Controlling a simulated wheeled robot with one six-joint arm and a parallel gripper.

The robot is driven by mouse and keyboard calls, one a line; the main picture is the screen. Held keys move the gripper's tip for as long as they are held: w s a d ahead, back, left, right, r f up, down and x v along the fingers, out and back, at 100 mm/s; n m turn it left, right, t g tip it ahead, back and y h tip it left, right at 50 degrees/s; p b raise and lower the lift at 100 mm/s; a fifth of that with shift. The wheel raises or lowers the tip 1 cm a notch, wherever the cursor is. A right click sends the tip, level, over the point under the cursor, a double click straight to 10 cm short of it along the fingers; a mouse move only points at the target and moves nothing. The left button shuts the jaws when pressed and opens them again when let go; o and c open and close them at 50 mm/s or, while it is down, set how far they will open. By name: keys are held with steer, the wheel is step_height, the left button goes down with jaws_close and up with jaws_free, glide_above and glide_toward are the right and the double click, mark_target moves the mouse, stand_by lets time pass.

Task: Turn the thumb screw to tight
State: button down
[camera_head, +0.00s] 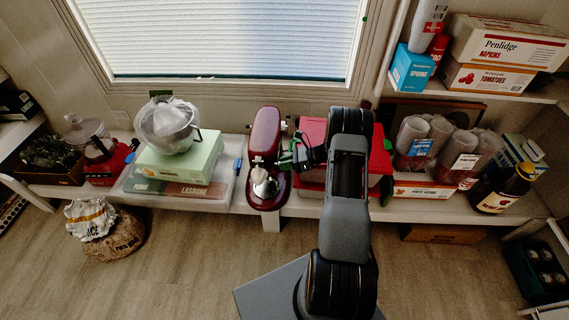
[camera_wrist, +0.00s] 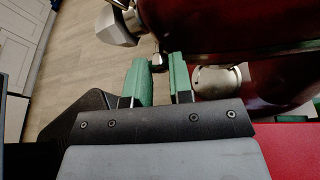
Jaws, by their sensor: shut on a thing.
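A dark red stand mixer (camera_head: 265,135) stands on the shelf, left of my arm in the head view. My gripper (camera_head: 290,160), with green fingers, is at the mixer's right side. In the wrist view my gripper (camera_wrist: 161,66) has its two fingertips close on either side of a small dark thumb screw (camera_wrist: 158,61) at the mixer's side, and it is shut on it. The mixer body (camera_wrist: 225,25) fills the upper right of that view, with a silver part (camera_wrist: 118,25) at its left. Most of the screw is hidden by the fingers.
A red-lidded box (camera_head: 312,135) stands just right of the mixer, partly behind my arm. A green box (camera_head: 180,157) with a wrapped bowl (camera_head: 168,127) stands to the left. Cups (camera_head: 412,140) and a dark bottle (camera_head: 503,188) are to the right. The floor in front is open.

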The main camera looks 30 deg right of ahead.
steer(key=c, duration=1)
jaws_free()
steer(key=shift+d+r, duration=0.1)
steer(key=p+v, duration=0.1)
steer(key=v, duration=1.2)
steer(key=shift+s+d, duration=0.15)
steer(key=shift+d, duration=0.1)
